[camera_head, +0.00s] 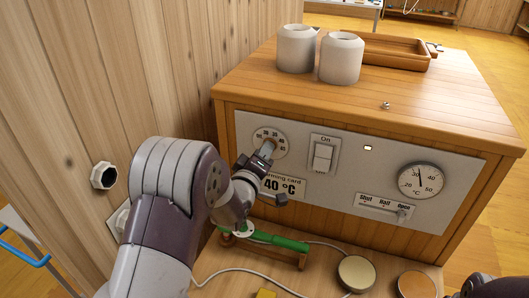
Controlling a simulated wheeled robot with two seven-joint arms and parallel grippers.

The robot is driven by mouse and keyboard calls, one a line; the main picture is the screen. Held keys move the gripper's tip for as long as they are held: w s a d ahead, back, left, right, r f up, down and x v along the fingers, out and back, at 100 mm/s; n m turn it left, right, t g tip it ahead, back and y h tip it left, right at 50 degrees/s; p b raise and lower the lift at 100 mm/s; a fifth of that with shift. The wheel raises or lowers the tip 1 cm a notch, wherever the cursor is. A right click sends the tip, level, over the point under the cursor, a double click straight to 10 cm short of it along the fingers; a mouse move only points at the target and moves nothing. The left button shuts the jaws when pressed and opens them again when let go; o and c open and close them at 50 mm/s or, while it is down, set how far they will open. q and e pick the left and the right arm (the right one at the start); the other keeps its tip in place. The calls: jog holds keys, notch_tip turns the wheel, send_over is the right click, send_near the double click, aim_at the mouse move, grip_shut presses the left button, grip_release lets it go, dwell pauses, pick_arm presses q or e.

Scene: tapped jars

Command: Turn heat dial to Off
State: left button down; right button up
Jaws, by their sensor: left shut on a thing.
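The heat dial (262,134) is a round pale face with small numbers at the left end of the grey control panel. Its knob is mostly hidden by my left gripper (267,149), which reaches in from the left and is shut on it. I cannot read where the knob points, and no Off mark can be made out. My right gripper is not in view; only a dark part of my right arm shows at the bottom right corner.
The panel (345,159) also holds an On switch (323,157), a 40 °C card (284,186), a thermometer (420,181) and a Shut/Half/Open slider (384,207). Two white jars (341,58) and a wooden tray (375,51) stand on top. A green-handled tool (277,240) lies below.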

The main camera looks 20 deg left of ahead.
pick_arm(q)
jog(key=c, duration=1.2)
grip_release()
jog(key=shift+o, duration=0.2)
jog(key=s, duration=1.2)
jog(key=shift+s+d+b, duration=0.3)
jog(key=shift+s+b, duration=0.05)
jog(key=shift+b, duration=0.1)
